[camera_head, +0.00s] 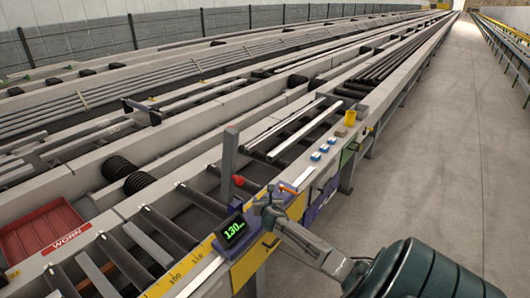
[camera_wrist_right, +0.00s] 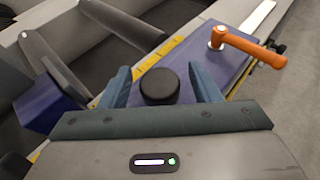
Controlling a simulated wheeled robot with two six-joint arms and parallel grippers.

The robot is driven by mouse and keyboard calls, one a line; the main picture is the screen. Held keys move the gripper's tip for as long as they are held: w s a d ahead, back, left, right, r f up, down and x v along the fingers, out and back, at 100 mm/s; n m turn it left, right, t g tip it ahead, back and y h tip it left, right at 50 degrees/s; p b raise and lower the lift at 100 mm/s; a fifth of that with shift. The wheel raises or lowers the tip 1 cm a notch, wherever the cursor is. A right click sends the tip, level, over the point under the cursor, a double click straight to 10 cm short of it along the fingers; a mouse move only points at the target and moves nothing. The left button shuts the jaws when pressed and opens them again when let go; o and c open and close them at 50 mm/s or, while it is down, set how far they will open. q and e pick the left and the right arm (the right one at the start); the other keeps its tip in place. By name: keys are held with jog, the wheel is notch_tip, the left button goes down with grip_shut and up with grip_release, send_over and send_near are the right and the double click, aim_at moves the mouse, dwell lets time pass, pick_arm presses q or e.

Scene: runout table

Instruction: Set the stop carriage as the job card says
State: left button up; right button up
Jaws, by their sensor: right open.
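The stop carriage (camera_head: 210,246) is a purple block on the rail, with a tall grey stop plate (camera_head: 228,165). In the wrist view the purple carriage plate (camera_wrist_right: 190,48) carries a round black knob (camera_wrist_right: 160,86) and an orange lever (camera_wrist_right: 250,45). The lever also shows in the head view (camera_head: 289,189). My right gripper (camera_head: 266,204) is open, its blue fingers on either side of the knob, apart from it as far as I can tell. My left gripper is out of view. No readable job card shows.
A yellow scale (camera_head: 180,274) runs along the rail's front edge. A red tray (camera_head: 40,236) marked WORN is at left. Small blue-and-white blocks (camera_head: 316,156) and a yellow cup (camera_head: 350,117) stand further along the rail. The floor (camera_head: 440,160) at right is clear.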

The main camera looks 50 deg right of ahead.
jog(key=b+v, duration=0.1)
jog(key=v, duration=0.9)
jog(key=shift+s+a+r, duration=0.2)
jog(key=shift+s+r, duration=0.05)
jog(key=shift+s, duration=0.05)
